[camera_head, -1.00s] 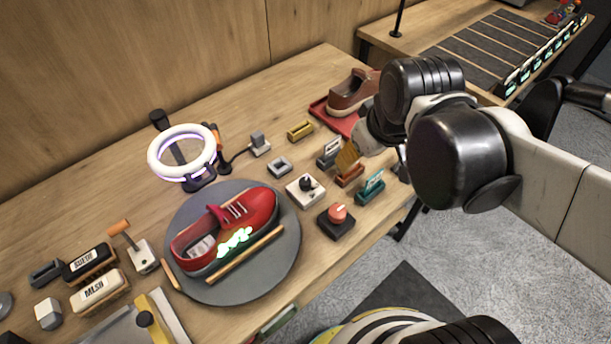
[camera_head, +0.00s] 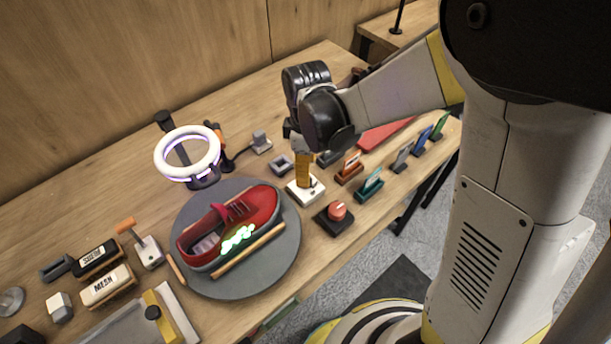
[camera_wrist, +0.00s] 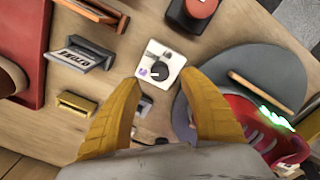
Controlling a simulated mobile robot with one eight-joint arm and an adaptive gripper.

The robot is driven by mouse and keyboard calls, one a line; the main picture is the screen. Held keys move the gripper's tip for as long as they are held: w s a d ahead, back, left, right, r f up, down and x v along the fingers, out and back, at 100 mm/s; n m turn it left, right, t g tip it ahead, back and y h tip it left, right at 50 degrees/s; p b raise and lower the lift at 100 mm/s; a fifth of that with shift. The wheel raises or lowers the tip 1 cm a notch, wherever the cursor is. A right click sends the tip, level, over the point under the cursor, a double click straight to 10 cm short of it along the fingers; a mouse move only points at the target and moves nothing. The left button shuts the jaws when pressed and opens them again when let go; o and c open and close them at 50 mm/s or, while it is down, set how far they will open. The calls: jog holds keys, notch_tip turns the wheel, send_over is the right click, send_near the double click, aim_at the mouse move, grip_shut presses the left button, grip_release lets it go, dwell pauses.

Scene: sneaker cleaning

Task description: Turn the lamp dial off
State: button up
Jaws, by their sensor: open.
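The lamp dial is a white square box (camera_head: 291,188) with a dark round knob, right of the turntable. In the wrist view the dial's knob (camera_wrist: 159,70) lies between and just beyond the yellow fingers. My gripper (camera_head: 304,183) points down over the dial, its fingers hiding most of the knob in the head view. In the wrist view my gripper (camera_wrist: 160,78) is open, with a finger to each side of the dial and nothing held. I cannot tell the exact height above the knob. The ring lamp (camera_head: 160,160) is lit white-purple.
A red button on a black base (camera_head: 336,213) sits close to the dial's right. A red sneaker (camera_head: 262,205) rests on the grey turntable (camera_head: 280,262) to the left. Small labelled holders, including a teal one (camera_head: 369,188), stand to the right.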

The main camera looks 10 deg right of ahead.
notch_tip(320, 180, down, 5)
jog(key=shift+f+b, duration=0.1)
jog(key=shift+b, duration=0.6)
jog(key=shift+c, duration=0.2)
grip_shut()
